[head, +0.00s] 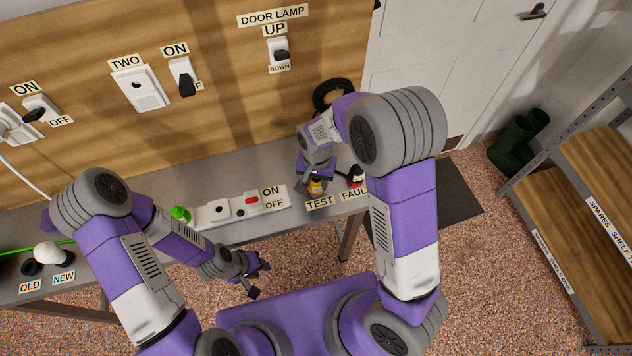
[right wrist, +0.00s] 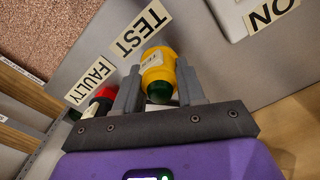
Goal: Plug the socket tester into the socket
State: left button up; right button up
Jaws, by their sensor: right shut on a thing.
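The socket tester is a small yellow body with a dark green end and a pale label; it shows in the right wrist view (right wrist: 158,70) and in the head view (head: 317,187). My right gripper (head: 311,184) is shut on it, one finger on each side, at the bench by the TEST label. A white socket strip (head: 235,206) with a dark round socket lies on the bench to its left. A wall socket (head: 140,88) marked TWO is on the wooden board. My left gripper (head: 257,280) is open and empty, in front of the bench edge.
A green item (head: 180,214) is at the strip's left end. A white bulb (head: 48,253) stands at far left. Wall switches (head: 183,78) are above. Shelves (head: 590,215) stand at right.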

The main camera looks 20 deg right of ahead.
jog(key=shift+r+p, duration=0.55)
jog(key=shift+r, duration=0.1)
jog(key=shift+r+p, duration=1.05)
jog(key=shift+r, duration=0.2)
